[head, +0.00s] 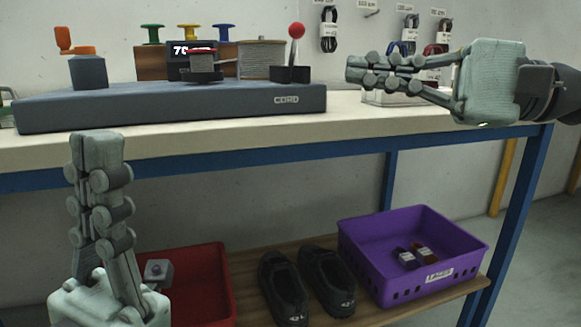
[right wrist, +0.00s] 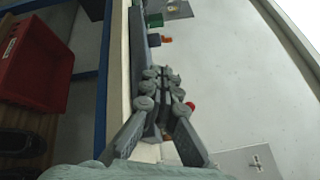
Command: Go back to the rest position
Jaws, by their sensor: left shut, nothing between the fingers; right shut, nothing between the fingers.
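My left gripper (head: 97,147) points up at the lower left of the head view, in front of the table's front edge. Its fingers are shut and hold nothing. My right gripper (head: 352,70) comes in from the right above the right part of the table (head: 430,115) and points left. It is shut and empty, and it also shows in the right wrist view (right wrist: 160,72). The grey machine marked CORD (head: 220,105) stands on the table to the left of the right gripper, apart from it in the head view.
A red-balled lever (head: 296,32) rises from the machine's right end. A white box (head: 385,98) sits behind the right gripper. Cords (head: 329,30) hang on the wall. The lower shelf (head: 245,262) holds a red crate (head: 215,270), black shoes (head: 325,280) and a purple crate (head: 380,228).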

